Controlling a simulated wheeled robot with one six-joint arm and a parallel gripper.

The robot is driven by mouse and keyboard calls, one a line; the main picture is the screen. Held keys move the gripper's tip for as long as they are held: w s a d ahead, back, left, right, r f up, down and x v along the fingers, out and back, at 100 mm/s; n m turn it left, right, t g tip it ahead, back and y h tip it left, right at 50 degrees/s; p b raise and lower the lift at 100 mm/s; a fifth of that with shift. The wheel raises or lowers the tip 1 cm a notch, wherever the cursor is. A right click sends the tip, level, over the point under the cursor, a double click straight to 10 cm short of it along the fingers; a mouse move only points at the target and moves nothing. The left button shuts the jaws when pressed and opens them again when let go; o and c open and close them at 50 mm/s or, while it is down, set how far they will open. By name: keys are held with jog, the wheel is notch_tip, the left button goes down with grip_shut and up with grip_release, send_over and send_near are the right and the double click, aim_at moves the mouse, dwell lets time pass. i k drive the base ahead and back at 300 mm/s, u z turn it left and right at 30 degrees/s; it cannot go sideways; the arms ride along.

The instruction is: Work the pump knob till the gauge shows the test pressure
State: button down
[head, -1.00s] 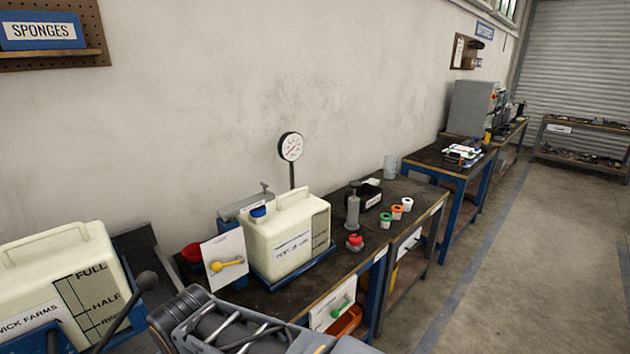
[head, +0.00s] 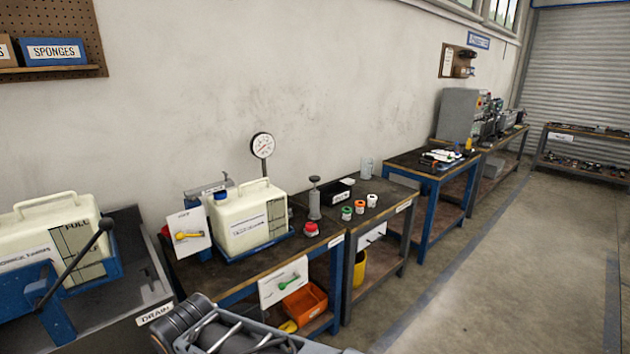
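The round white gauge (head: 262,146) stands on a thin post behind a cream tank (head: 250,220) on the blue-framed bench. Its dial is too small to read. A grey upright cylinder (head: 314,205) with a flat dark knob (head: 314,179) on top stands right of the tank and looks like the hand pump. A red knob-like piece (head: 311,229) sits in front of it near the bench edge. My gripper is not in view; only grey parts of my arm show at the bottom, apart from the bench.
A white panel with a yellow lever (head: 188,236) stands left of the tank. A black box (head: 332,191) and small coloured-rim cups (head: 359,207) are to the right. A panel with a green lever (head: 289,283) hangs below the bench front, beside an orange bin (head: 305,304). The floor at right is clear.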

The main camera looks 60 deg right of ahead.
aim_at(314, 179)
jog(key=u, duration=0.9)
jog(key=i, duration=0.9)
jog(key=z, duration=3.15)
jog(key=i, duration=0.5)
jog(key=k, duration=0.5)
jog(key=u, duration=1.45)
jog(key=k, duration=0.9)
jog(key=z, duration=0.75)
jog(key=i, duration=0.5)
jog(key=u, duration=0.05)
